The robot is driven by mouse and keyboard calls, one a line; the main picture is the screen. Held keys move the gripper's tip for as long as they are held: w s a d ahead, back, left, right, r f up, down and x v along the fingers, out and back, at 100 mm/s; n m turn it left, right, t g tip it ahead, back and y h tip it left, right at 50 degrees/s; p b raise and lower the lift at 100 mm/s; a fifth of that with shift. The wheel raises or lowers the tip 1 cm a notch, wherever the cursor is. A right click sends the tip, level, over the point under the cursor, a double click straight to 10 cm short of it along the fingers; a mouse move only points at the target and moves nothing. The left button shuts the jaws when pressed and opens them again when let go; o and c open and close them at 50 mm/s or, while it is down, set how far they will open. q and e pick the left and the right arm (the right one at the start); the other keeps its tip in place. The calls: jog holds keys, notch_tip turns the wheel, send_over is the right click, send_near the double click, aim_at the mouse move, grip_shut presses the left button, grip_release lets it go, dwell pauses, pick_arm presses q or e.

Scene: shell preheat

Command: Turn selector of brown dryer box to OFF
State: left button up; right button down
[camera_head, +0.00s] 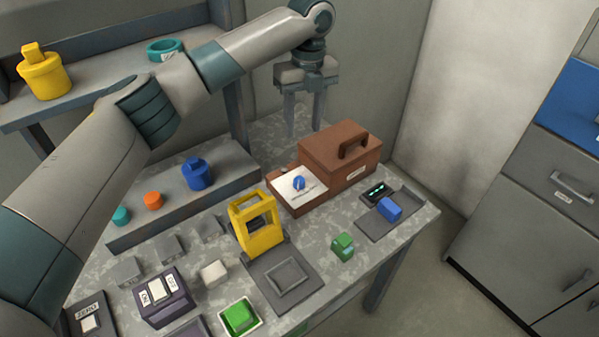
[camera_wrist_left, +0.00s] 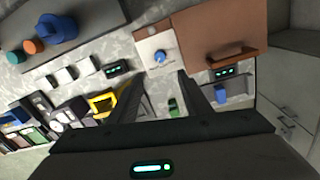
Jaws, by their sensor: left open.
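The brown dryer box (camera_head: 339,155) stands at the back right of the table, with a dark handle on its lid. Its white selector panel with a blue knob (camera_head: 299,183) is on a lower ledge at its left front. The box (camera_wrist_left: 219,30) and the blue knob (camera_wrist_left: 159,57) also show in the left wrist view. My left gripper (camera_head: 304,132) is open and empty, above and behind the selector panel, apart from the box. The panel's markings are too small to read. My right gripper is not in view.
A yellow frame (camera_head: 255,224) stands in front of the box on the left. A blue block (camera_head: 389,209) and a green block (camera_head: 342,247) are at the right front. A raised ledge with a blue weight (camera_head: 198,174) runs along the back left.

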pick_arm(q)
jog(key=shift+f, duration=0.95)
jog(key=p, duration=0.4)
send_near(299, 179)
notch_tip(299, 179, down, 7)
jog(key=shift+a+r, duration=0.1)
jog(key=shift+r, duration=0.05)
jog(key=shift+f+p, duration=0.3)
jog(key=shift+f, duration=0.65)
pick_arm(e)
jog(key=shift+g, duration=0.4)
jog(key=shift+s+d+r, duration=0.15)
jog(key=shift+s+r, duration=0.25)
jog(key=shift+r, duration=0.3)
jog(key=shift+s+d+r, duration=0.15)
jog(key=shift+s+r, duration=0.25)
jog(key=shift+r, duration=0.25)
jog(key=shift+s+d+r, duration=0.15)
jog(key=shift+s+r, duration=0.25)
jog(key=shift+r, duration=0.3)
pick_arm(q)
jog(key=shift+c, duration=0.6)
jog(key=c, duration=0.9)
